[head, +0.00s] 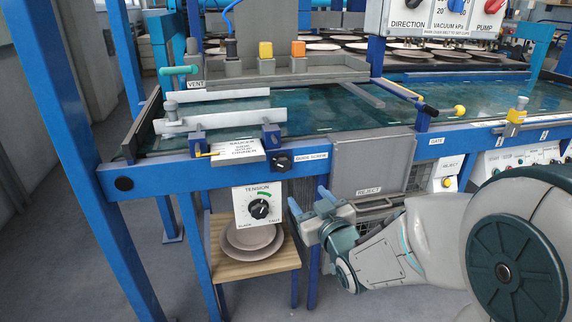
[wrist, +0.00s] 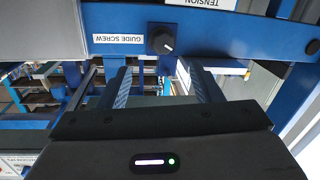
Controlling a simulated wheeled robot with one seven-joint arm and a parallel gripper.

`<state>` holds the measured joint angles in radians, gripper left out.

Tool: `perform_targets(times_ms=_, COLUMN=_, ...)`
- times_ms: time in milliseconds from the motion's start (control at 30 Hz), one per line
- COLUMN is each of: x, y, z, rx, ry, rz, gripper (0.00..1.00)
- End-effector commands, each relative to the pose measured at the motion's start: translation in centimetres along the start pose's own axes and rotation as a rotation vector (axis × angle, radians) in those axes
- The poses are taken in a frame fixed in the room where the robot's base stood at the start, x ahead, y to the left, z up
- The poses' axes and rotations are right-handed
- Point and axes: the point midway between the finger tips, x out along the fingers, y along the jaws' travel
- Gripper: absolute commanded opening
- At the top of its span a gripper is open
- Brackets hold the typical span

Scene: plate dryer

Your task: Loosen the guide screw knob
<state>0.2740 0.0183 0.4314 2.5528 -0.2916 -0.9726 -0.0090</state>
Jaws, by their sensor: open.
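The guide screw knob (head: 281,161) is a round black knob with a white pointer line, on the front of the blue rail. A white "GUIDE SCREW" label is beside it. In the wrist view the knob (wrist: 160,41) sits at the top middle, above and between my fingertips, with its label upside down. My gripper (head: 309,200) is open and empty, below and slightly right of the knob in the head view. In the wrist view my gripper (wrist: 154,67) has its two blue fingers apart on either side of an empty gap. They appear clear of the knob.
A tension dial (head: 259,206) hangs below the rail, left of my gripper. Plates (head: 250,237) rest on a wooden shelf (head: 277,263) under it. A grey reject panel (head: 371,166) is to the right. A white plate-like sign (head: 236,152) and blue brackets stand above the rail.

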Motion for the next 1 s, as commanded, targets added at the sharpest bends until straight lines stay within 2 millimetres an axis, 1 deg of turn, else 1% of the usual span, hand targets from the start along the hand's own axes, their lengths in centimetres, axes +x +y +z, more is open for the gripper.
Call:
perform_targets(times_ms=100, x=0.1, y=-0.2, z=-0.7, rx=0.004, ry=0.039, rz=-0.010, gripper=0.59)
perform_targets(times_ms=267, x=0.6, y=-0.3, z=-1.1, rx=0.006, ry=0.047, rz=-0.015, gripper=0.59)
perform_targets(times_ms=600, x=2.9, y=-0.3, z=-1.2, rx=0.006, ry=0.043, rz=-0.013, gripper=0.59)
perform_targets(times_ms=667, x=4.3, y=-0.4, z=-0.8, rx=0.005, ry=0.048, rz=-0.013, gripper=0.59)
perform_targets(times_ms=800, x=7.2, y=-0.4, z=-0.9, rx=0.005, ry=0.048, rz=-0.011, gripper=0.59)
perform_targets(times_ms=1000, x=10.9, y=-0.5, z=-1.1, rx=0.005, ry=0.047, rz=-0.012, gripper=0.59)
